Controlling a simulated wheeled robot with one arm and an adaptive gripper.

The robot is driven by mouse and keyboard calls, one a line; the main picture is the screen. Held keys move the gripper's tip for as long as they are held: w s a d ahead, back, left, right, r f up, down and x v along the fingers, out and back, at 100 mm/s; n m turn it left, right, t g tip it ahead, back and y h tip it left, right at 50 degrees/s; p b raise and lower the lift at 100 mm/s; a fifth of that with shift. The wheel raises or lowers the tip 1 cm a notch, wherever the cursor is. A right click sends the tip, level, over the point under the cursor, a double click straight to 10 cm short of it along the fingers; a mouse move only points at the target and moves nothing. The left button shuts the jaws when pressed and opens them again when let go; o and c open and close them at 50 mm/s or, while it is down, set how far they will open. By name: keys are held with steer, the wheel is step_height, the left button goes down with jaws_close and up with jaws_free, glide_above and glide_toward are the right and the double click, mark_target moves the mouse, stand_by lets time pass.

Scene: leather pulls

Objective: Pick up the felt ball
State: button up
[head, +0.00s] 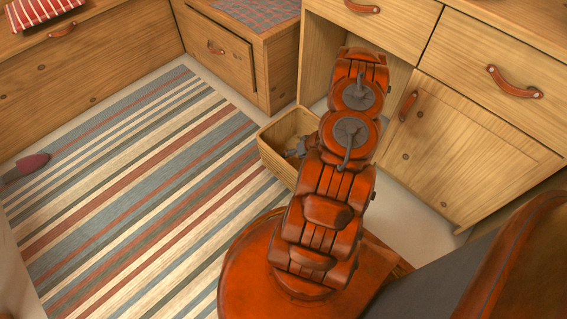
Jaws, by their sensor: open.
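I do not see a felt ball in the head view; my arm hides part of the scene. My gripper (296,148) shows as a small dark grey shape beside my orange arm, over or inside an open wooden drawer (272,162). It is open. My arm covers the right part of the drawer, and much of its inside is hidden. I cannot tell what lies in it or whether the gripper touches anything.
Wooden cabinets with leather pulls (513,84) stand along the back and right. A striped rug (130,190) covers the floor at left, with open room. A dull red and grey object (26,167) lies at its left edge. A striped red cloth (38,12) is at top left.

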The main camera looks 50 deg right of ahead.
steer(key=shift+w+d+b+x, duration=0.15)
steer(key=shift+b+x, duration=0.55)
steer(key=shift+x, duration=0.9)
steer(key=shift+w+d+b+x, duration=0.15)
steer(key=shift+b+x, duration=0.55)
steer(key=shift+x, duration=0.85)
steer(key=shift+a+r, duration=0.1)
steer(key=c, duration=1)
step_height(320, 180, up, 18)
steer(key=p, duration=0.7)
steer(key=shift+w+r, duration=0.1)
